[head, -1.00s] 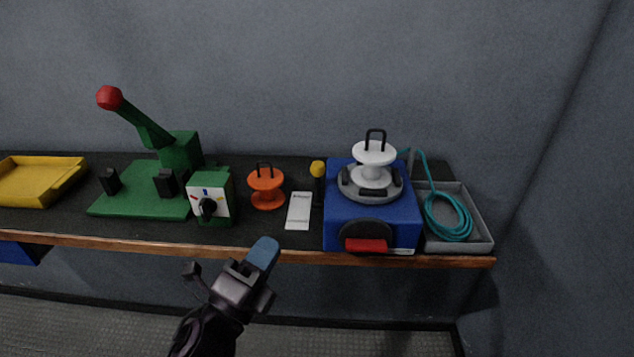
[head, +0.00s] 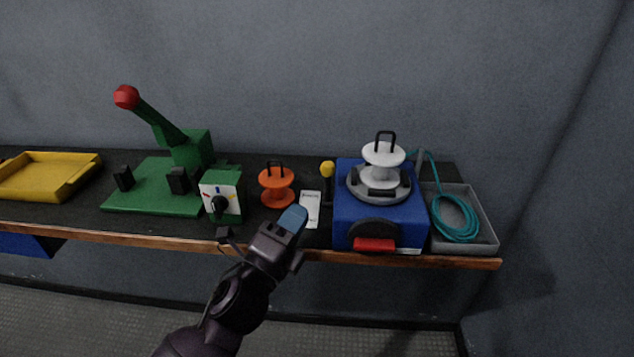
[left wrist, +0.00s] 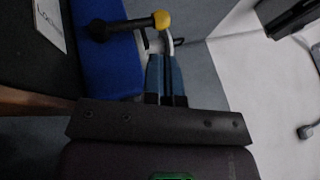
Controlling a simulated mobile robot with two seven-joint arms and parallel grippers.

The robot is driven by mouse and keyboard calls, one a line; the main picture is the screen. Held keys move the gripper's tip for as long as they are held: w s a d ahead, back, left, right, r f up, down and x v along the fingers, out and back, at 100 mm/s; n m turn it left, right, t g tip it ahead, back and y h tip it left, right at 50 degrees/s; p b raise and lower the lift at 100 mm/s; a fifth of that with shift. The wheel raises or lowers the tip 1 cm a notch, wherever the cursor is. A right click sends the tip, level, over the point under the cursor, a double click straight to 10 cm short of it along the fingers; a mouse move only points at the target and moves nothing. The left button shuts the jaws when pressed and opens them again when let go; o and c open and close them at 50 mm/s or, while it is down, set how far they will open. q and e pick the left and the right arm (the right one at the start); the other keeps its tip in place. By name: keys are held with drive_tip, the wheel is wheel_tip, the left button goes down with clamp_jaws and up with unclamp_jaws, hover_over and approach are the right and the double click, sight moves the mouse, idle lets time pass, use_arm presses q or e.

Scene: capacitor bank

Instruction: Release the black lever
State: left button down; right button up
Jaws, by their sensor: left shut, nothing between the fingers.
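In the left wrist view the black shaft (left wrist: 125,25) and yellow ball (left wrist: 161,19) show just beyond the fingertips, with a gap that I cannot judge. My left gripper (head: 293,219) is shut and empty, over the bench's front edge, in front of and lower left of the lever. Its blue fingers (left wrist: 166,78) lie together in the wrist view. My right gripper is not in view.
The blue box (head: 350,228) carries a white spool (head: 384,154). A label card (head: 311,208) and an orange spool (head: 276,186) lie near the lever. Left are a green box with a black knob (head: 222,196) and a red-tipped green lever (head: 155,120). A grey tray (head: 486,233) stands right.

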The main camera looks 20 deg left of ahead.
sight(324, 174)
use_arm(q)
drive_tip(key=x, duration=0.6)
drive_tip(key=shift+w, duration=0.1)
drive_tip(key=shift+w+d+r+p, duration=0.2)
drive_tip(key=shift+w+p, duration=0.1)
drive_tip(key=shift+w, duration=0.35)
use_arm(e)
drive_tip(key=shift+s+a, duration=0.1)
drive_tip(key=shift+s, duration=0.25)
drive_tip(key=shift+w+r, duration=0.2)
